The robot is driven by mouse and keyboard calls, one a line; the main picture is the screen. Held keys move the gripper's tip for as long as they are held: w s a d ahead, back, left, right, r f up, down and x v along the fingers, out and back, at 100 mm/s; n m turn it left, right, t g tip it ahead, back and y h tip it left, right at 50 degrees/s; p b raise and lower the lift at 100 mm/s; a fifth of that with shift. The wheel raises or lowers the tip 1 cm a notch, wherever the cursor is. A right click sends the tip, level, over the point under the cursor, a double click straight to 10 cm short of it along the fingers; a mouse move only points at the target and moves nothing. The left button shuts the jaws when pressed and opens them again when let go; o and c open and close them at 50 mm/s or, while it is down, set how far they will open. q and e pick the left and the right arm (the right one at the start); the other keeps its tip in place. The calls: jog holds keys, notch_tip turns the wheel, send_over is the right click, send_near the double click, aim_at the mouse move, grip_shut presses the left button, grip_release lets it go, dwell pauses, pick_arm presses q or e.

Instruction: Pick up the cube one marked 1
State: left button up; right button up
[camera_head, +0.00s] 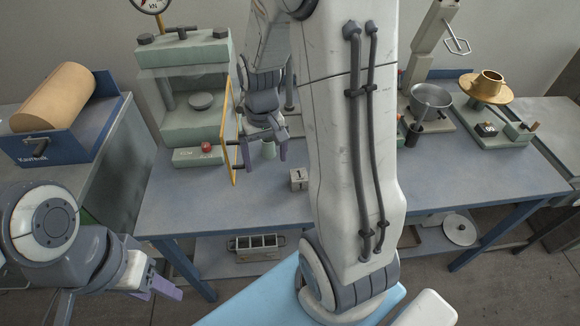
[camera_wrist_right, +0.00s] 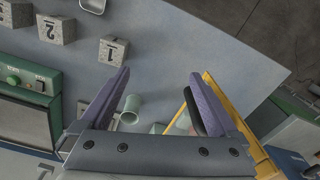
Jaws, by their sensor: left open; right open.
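The cube marked 1 (camera_head: 298,179) is a small grey speckled block on the blue-grey bench, just left of my right arm in the head view. In the right wrist view the cube marked 1 (camera_wrist_right: 113,50) lies beyond the left fingertip, outside the jaws. My right gripper (camera_head: 264,160) is open and empty, left of and behind the cube; its spread fingers also show in the right wrist view (camera_wrist_right: 163,78). My left gripper (camera_head: 121,303) is open and empty at the lower left, away from the bench top.
A second cube, marked 2 (camera_wrist_right: 55,29), sits near cube 1; my arm hides it in the head view. A green cup (camera_wrist_right: 132,106) and a yellow-framed panel (camera_head: 228,130) of the green press (camera_head: 185,55) are close to my right gripper. A metal bowl (camera_head: 431,97) stands right.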

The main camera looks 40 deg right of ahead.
jog(key=d+f+m, duration=0.3)
jog(key=d, duration=0.6)
send_over(299, 175)
notch_tip(299, 175, down, 4)
jog(key=shift+w+f, duration=0.1)
jog(key=shift+f+p, duration=0.55)
jog(key=shift+f, duration=2.5)
jog(key=shift+c, duration=0.3)
grip_shut()
